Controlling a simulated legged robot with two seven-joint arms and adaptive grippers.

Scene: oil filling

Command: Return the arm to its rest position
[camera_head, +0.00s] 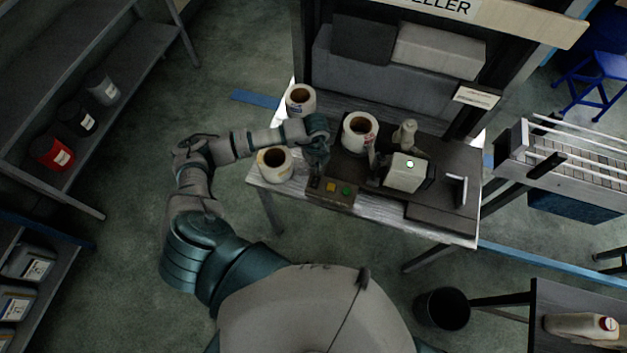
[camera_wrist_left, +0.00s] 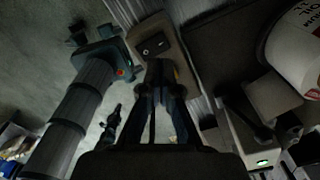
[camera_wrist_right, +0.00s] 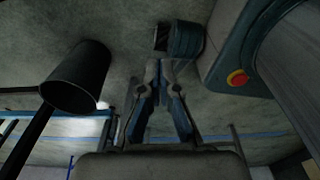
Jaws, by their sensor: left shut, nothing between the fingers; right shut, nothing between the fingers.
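My left arm reaches over the labelling table (camera_head: 430,228) in the head view. Its gripper (camera_head: 315,182) points down at the left end of the control box (camera_head: 333,193), which has a yellow and a green button. In the left wrist view my left gripper (camera_wrist_left: 158,68) is shut and empty beside the control box (camera_wrist_left: 152,36); I cannot tell whether it touches the box. My right gripper (camera_wrist_right: 161,64) is shut and empty over the floor in the right wrist view. It is not in the head view.
Label rolls (camera_head: 275,163) stand around my left forearm. The labelling machine holds a white block (camera_head: 406,172). A black bin (camera_head: 442,308) is on the floor, and also in the right wrist view (camera_wrist_right: 78,78). Shelves (camera_head: 110,110) stand at left, a roller conveyor (camera_head: 570,150) at right. Floor left of the table is clear.

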